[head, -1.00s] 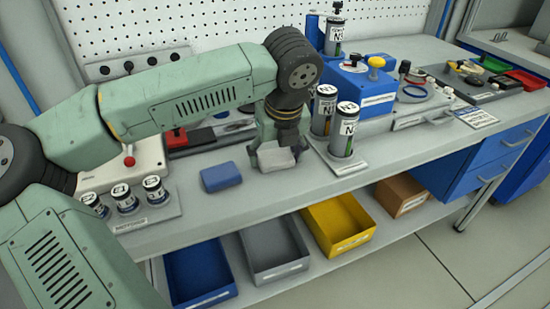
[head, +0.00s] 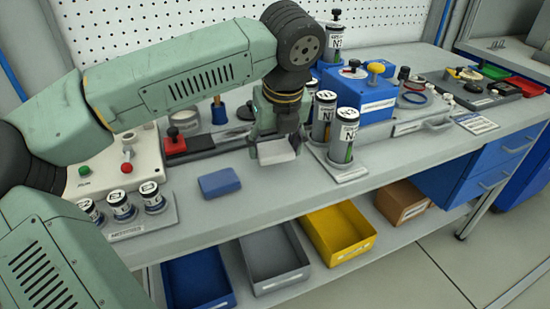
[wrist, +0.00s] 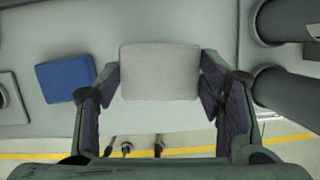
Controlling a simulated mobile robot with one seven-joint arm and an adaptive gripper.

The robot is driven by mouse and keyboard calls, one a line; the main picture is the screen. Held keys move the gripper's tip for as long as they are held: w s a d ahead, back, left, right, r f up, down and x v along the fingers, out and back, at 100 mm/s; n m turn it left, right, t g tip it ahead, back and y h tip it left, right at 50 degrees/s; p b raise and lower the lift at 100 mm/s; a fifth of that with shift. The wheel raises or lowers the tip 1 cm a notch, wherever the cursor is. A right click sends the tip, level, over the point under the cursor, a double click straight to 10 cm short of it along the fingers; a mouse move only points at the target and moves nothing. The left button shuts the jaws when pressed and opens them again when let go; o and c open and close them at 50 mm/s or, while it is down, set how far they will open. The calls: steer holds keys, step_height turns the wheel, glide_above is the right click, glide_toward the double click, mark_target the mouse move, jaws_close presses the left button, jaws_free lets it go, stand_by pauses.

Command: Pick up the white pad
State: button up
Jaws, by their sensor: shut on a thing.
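The white pad (head: 276,151) is a pale, rounded block held between the fingers of my gripper (head: 277,142). In the head view it looks raised a little above the bench top and slightly tilted. In the wrist view the white pad (wrist: 160,72) sits between the two dark finger pads of my gripper (wrist: 160,85), which is shut on it from both sides. A blue pad (head: 219,183) lies on the bench to the left of it; it also shows in the wrist view (wrist: 65,79).
Tall N-labelled cylinders (head: 342,137) stand in a holder close to the right of my gripper. Small jars (head: 121,206) stand at the left. Blue (head: 200,280), grey (head: 272,260) and yellow (head: 337,233) bins sit on the lower shelf. The front bench strip is clear.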

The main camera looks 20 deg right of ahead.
steer(key=s+a+b, duration=0.1)
steer(key=s+a, duration=0.1)
steer(key=a, duration=0.2)
steer(key=s+a+b, duration=0.1)
steer(key=s+a, duration=0.2)
steer(key=a, duration=0.2)
steer(key=s+a+r+b, duration=0.1)
steer(key=s+a, duration=0.2)
steer(key=a, duration=0.1)
steer(key=shift+s+a+r, duration=0.1)
steer(key=shift+s+a, duration=0.1)
steer(key=shift+a, duration=0.1)
